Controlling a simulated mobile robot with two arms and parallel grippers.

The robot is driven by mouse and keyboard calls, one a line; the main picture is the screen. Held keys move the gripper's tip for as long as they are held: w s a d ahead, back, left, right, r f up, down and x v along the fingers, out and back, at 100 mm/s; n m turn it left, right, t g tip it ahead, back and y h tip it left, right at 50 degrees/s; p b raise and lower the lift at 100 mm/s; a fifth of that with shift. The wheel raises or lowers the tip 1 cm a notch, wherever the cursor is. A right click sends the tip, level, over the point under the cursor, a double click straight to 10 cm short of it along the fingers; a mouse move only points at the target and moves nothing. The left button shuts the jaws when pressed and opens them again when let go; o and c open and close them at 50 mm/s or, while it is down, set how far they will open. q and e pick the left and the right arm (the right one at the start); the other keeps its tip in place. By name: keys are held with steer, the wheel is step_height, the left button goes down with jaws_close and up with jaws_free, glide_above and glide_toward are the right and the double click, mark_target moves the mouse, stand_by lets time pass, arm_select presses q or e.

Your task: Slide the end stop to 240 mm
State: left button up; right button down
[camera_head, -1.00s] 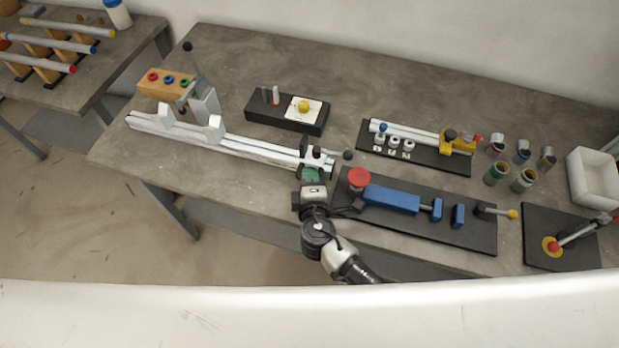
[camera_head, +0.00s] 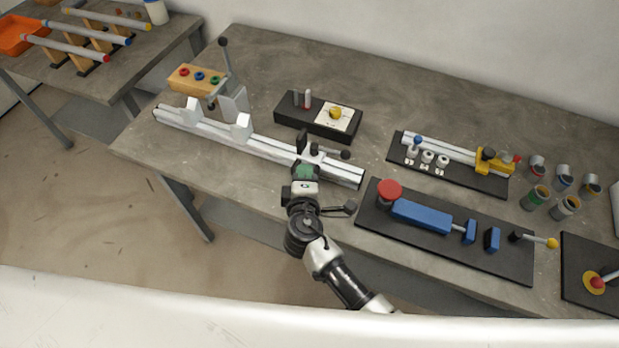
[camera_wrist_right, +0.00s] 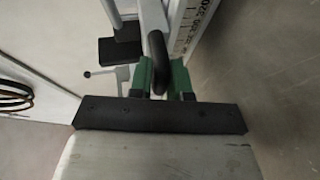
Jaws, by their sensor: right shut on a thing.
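The long pale rail (camera_head: 350,176) runs across the left part of the bench, with two white V-blocks on it. The dark end stop (camera_head: 303,141) sits on the rail, right of the V-blocks and short of the rail's right end. My right gripper (camera_head: 304,172) is at the front side of the stop, shut on it. In the right wrist view, a dark rounded bar of the end stop (camera_wrist_right: 157,62) stands between the green fingers (camera_wrist_right: 160,80). A printed scale (camera_wrist_right: 190,25) shows beside it, with 320 partly legible; the stop's exact reading cannot be told. My left gripper is out of view.
A lever with a black ball knob (camera_head: 345,155) sticks out right of the stop. A black board with a blue clamp (camera_head: 420,215) lies to the right. A black block with a yellow knob (camera_head: 335,113) stands behind the rail. The rail's right end is clear.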

steer(key=shift+s+a+f, duration=0.1)
steer(key=shift+a, duration=0.05)
steer(key=c, duration=1.3)
jaws_free()
steer(key=shift+a, duration=0.1)
steer(key=shift+o, duration=0.8)
steer(key=shift+a, duration=0.2)
steer(key=shift+d, duration=0.2)
steer(key=shift+s+d, duration=0.1)
steer(key=shift+s, duration=0.05)
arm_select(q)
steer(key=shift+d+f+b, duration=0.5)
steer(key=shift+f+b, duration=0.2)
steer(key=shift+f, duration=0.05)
arm_select(e)
steer(key=a+v, duration=0.1)
steer(key=v, duration=0.9)
steer(key=shift+s+d, duration=0.15)
steer(key=shift+d, duration=0.15)
